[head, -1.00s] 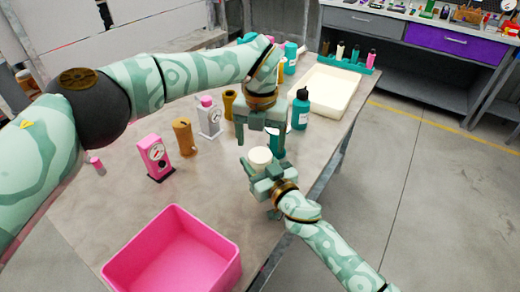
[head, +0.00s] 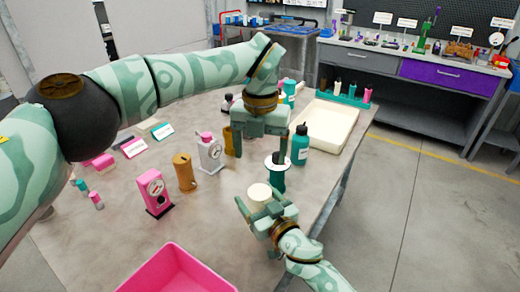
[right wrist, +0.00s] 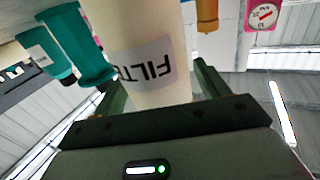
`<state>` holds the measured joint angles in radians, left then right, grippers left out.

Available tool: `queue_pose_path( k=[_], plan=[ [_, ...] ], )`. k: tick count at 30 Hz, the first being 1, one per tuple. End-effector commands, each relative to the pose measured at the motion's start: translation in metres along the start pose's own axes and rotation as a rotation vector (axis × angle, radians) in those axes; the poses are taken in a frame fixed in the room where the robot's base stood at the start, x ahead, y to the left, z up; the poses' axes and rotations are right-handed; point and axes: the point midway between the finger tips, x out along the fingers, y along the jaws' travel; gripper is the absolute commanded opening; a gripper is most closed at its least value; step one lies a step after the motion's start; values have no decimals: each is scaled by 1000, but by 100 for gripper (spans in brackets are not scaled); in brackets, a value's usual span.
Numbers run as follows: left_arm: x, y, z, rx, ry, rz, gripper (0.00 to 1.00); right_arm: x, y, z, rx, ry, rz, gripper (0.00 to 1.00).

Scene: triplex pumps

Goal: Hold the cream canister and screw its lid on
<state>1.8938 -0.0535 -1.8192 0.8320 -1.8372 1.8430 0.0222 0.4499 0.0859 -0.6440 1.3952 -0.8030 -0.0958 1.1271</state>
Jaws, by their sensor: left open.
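The cream canister (head: 259,193) stands upright at the table's near right edge. In the right wrist view the canister (right wrist: 155,50) fills the middle, with the letters FILTE upside down. My right gripper (head: 265,208) has its fingers on both sides of it and looks shut on it. My left gripper (head: 262,152) is open, pointing down, beyond the canister. A white disc (head: 271,160) sits on a teal spool-shaped stand (head: 278,180) just under one left finger; I cannot tell if it is the lid. Nothing shows between the left fingers.
A teal bottle (head: 300,148) and a cream tray (head: 330,124) stand to the right. A brown canister (head: 184,172), a pink gauge box (head: 154,193) and a grey gauge box (head: 210,153) stand left. A pink bin (head: 178,270) is in front. Bare table lies between.

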Motion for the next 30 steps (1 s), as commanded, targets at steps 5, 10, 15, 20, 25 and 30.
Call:
queue_pose_path(
  k=[5,10,15,20,25,30],
  plan=[
    [-1,0,0,0,0,0,78,-1,0,-1,-1,2,0,74],
    [-10,0,-1,0,-6,1,78,-16,0,-3,1,2,0,74],
    [-27,-1,-3,0,-15,4,78,-54,0,-3,1,0,1,74],
    [-38,-1,-5,0,-21,5,78,-94,0,-2,1,-1,1,74],
    [-46,-1,-6,0,-25,6,78,-130,0,-1,1,-1,0,74],
    [-50,-1,-6,0,-26,7,78,-154,0,0,0,-1,0,74]
  ],
)
